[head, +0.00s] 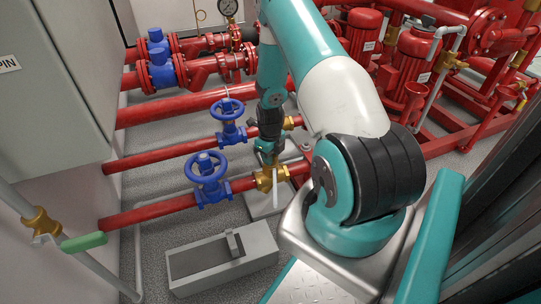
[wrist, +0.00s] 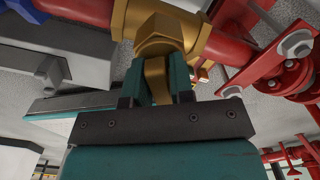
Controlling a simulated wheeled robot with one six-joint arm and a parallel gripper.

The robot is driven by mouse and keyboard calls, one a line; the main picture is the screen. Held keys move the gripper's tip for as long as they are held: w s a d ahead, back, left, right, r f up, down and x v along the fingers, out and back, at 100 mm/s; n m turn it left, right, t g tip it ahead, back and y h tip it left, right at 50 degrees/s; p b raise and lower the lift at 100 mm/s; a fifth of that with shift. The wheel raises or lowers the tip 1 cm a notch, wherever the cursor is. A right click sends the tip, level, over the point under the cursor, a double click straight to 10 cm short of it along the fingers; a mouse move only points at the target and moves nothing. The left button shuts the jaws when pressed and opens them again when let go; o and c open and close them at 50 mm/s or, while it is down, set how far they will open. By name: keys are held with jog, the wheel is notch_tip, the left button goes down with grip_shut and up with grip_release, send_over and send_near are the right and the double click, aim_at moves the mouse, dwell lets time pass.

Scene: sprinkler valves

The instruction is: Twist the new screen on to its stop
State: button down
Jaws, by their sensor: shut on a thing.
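In the wrist view my gripper (wrist: 158,74) is shut on a narrow brass piece (wrist: 155,82), which looks like the outer end of the screen. The brass piece lines up with the hex neck of a large brass fitting (wrist: 190,28) on a red pipe. The mesh is not visible, and I cannot tell how deep the screen sits. In the head view my gripper (head: 267,156) is low beside the brass fitting (head: 270,180) on the nearer pipe. My arm and wrist hide the held piece there.
Two blue handwheel valves (head: 208,172) (head: 229,118) stand just left on the red pipes. A grey open box (head: 222,260) lies on the floor in front. Red pumps (head: 405,62) are at the back right. A grey cabinet (head: 50,90) stands left. Some floor near the box is clear.

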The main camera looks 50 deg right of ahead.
jog(key=shift+r+m+p, duration=0.1)
jog(key=shift+m+p, duration=0.65)
jog(key=shift+m, duration=0.85)
jog(key=c, duration=0.9)
grip_release()
notch_tip(320, 180, up, 6)
jog(key=p, duration=0.6)
